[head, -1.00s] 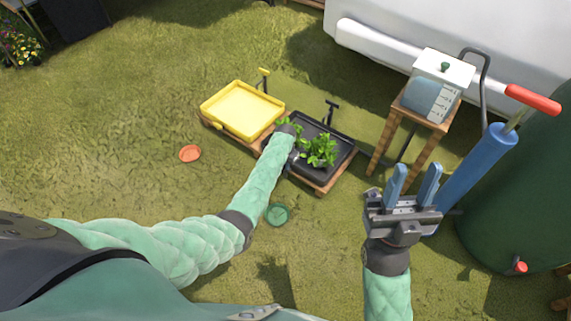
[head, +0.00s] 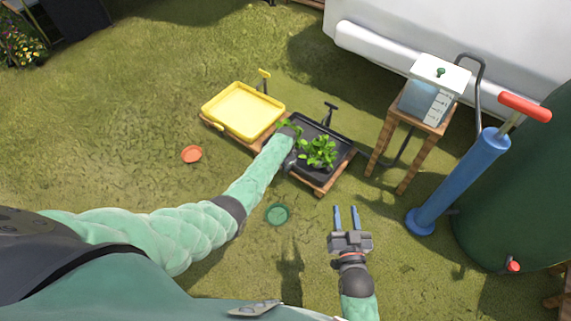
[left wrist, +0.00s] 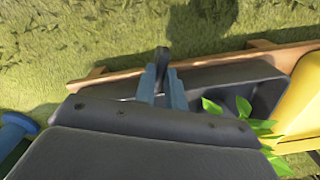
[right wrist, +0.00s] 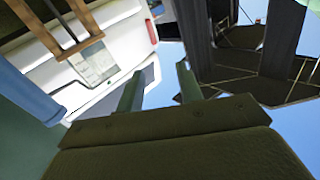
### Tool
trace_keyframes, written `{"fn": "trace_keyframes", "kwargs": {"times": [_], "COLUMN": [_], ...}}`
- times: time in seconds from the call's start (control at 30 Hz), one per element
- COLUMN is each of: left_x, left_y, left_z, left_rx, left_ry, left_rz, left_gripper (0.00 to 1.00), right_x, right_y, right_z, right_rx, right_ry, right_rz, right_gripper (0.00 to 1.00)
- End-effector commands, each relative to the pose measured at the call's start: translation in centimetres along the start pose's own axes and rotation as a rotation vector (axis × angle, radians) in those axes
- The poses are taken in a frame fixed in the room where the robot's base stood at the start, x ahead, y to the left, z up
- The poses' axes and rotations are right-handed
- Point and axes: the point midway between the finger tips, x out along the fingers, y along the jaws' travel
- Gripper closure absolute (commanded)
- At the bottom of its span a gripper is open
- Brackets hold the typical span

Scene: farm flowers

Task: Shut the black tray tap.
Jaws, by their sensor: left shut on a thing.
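The black tray (head: 337,142) sits on a wooden stand beside the yellow tray and holds leafy green plants (head: 318,153). My left arm reaches over its left part and hides its near left corner in the head view. In the left wrist view my left gripper (left wrist: 161,74) is shut on the black tray tap (left wrist: 163,57), a dark upright piece by the tray's wooden edge. Whether the tap is open or shut I cannot tell. My right gripper (head: 346,210) is open and empty above the grass, right of the green saucer, away from the tray.
The yellow tray (head: 243,110) stands just left. An orange saucer (head: 191,154) and a green saucer (head: 278,214) lie on the grass. At right are a water box (head: 428,100) on a wooden stand, a blue pump (head: 460,180) and a dark green barrel (head: 525,190).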

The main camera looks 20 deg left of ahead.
Motion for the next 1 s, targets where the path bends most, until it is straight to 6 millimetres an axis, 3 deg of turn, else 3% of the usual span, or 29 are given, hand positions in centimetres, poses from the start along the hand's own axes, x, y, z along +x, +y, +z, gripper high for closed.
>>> {"fn": "trace_keyframes", "kwargs": {"times": [0.2, 0.6, 0.8, 1.0], "left_x": [-0.2, -0.2, -0.1, -0.1], "left_y": [0.0, -0.1, -0.1, -0.1], "left_z": [0.0, 0.0, 0.0, 0.0], "left_rx": [0.108, 0.367, 0.553, 0.743], "left_ry": [-0.001, 0.0, -0.001, 0.0], "left_rz": [0.0, -0.002, -0.001, -0.002], "left_gripper": [1.0, 1.0, 1.0, 1.0], "right_x": [-2.2, -8.4, -11.6, -13.0], "right_y": [0.3, 0.4, 0.3, 0.2], "right_z": [7.4, 18.4, 22.2, 23.8], "right_rx": [0.024, 0.069, 0.088, 0.096], "right_ry": [-0.233, -0.604, -0.745, -0.805], "right_rz": [0.012, 0.026, 0.03, 0.032], "right_gripper": [0.64, 0.64, 0.64, 0.64]}}
